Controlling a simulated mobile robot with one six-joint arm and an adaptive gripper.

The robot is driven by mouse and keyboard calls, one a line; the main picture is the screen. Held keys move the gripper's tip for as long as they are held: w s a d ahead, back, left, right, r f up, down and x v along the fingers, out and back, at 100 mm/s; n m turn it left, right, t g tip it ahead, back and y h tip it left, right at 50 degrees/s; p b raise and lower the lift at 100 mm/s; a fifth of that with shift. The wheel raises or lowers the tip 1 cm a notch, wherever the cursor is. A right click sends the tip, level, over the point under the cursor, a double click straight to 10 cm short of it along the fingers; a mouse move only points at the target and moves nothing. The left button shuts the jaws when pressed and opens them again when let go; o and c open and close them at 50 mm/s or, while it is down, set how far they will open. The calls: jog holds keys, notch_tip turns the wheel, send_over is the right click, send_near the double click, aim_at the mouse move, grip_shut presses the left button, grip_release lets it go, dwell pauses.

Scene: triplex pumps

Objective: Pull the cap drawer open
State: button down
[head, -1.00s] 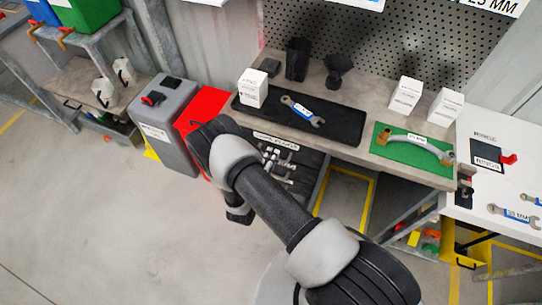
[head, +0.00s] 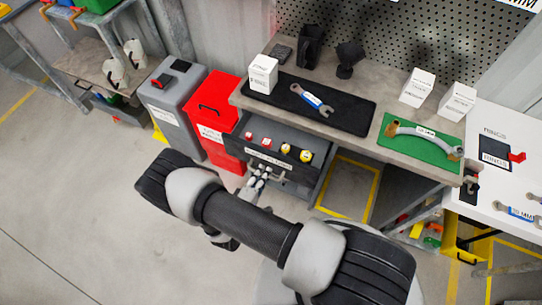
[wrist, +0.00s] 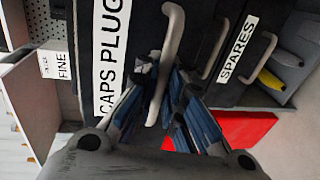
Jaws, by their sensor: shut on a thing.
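The cap drawer (head: 268,157) under the workbench stands out from the bench in the head view. Small red-and-white and yellow caps (head: 286,148) show inside it. In the wrist view its front bears a "CAPS PLUG..." label (wrist: 110,55), partly cut off, and a pale bar handle (wrist: 166,50). My gripper (wrist: 162,95) is shut on this handle, with blue-padded fingers on both sides of it. In the head view my gripper (head: 260,178) is small at the drawer front, and my arm hides part of the space below.
A second handle (wrist: 214,45) and a "SPARES" label (wrist: 238,48) are beside it in the wrist view. A red bin (head: 212,115) and a grey bin (head: 175,100) stand left of the drawer. The floor (head: 70,220) at left is clear.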

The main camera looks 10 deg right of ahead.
jog(key=f+v, duration=0.1)
jog(key=v, duration=0.7)
jog(key=shift+s+a+f, duration=0.2)
jog(key=shift+f, duration=0.05)
jog(key=c, duration=1.7)
grip_release()
jog(key=shift+s, duration=0.1)
jog(key=v, duration=1.2)
jog(key=shift+r, duration=0.1)
